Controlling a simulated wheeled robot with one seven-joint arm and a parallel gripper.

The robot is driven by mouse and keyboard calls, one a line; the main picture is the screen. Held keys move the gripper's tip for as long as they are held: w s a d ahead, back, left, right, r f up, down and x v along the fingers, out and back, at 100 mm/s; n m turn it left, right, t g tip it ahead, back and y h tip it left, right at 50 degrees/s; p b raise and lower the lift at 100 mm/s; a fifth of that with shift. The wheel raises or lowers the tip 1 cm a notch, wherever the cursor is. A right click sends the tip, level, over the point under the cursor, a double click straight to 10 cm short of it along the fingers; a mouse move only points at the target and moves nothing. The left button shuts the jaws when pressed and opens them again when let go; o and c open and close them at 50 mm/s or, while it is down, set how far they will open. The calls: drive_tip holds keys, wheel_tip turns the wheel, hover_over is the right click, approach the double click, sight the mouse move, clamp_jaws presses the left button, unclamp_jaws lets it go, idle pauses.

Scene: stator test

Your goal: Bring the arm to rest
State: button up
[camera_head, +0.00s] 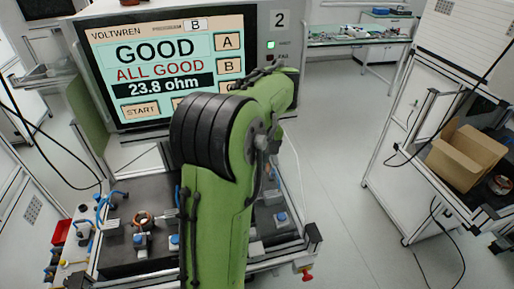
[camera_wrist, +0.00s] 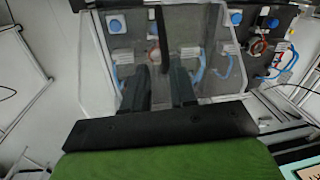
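My green arm (camera_head: 220,200) with black joint covers rises through the middle of the head view, in front of the tester and its bench. My gripper is hidden in that view. In the wrist view my gripper (camera_wrist: 160,78) has two dark fingers standing apart, with nothing visible held between them. It is over the dark test bench (camera_wrist: 208,60). The tester screen (camera_head: 165,65) reads GOOD, ALL GOOD and 23.8 ohm, program B. A copper-coloured ring part (camera_head: 143,217) sits on the bench at left; a copper ring (camera_wrist: 259,47) shows at right in the wrist view.
Blue-capped fittings (camera_head: 140,240) and blue hoses stand on the bench. A red bin (camera_head: 62,232) is at far left. A cart with an open cardboard box (camera_head: 465,157) stands at right. Grey floor (camera_head: 335,150) is clear between bench and cart.

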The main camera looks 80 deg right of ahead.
wheel_tip(320, 180, up, 2)
drive_tip(key=shift+s+r+p, duration=0.1)
drive_tip(key=shift+r+p, duration=0.15)
drive_tip(key=shift+p, duration=0.05)
idle(0.4)
drive_tip(key=w+a+r+n, duration=0.1)
drive_tip(key=w+a, duration=0.2)
drive_tip(key=w, duration=0.3)
drive_tip(key=w+a+r+n+t+h+b, duration=0.1)
drive_tip(key=w+a+n, duration=0.15)
drive_tip(key=w, duration=0.35)
drive_tip(key=w+a+r, duration=0.1)
drive_tip(key=w+a, duration=0.2)
drive_tip(key=w, duration=0.3)
drive_tip(key=w+a+n+t+b, duration=0.1)
drive_tip(key=w+a+n, duration=0.35)
drive_tip(key=a, duration=0.85)
drive_tip(key=s+a+f+n+t+b, duration=0.1)
drive_tip(key=a+f+n, duration=0.1)
drive_tip(key=a, duration=0.5)
drive_tip(key=s+a+f+n+t, duration=0.1)
drive_tip(key=s+a+f+n, duration=0.1)
drive_tip(key=a, duration=0.6)
drive_tip(key=shift+b, duration=0.35)
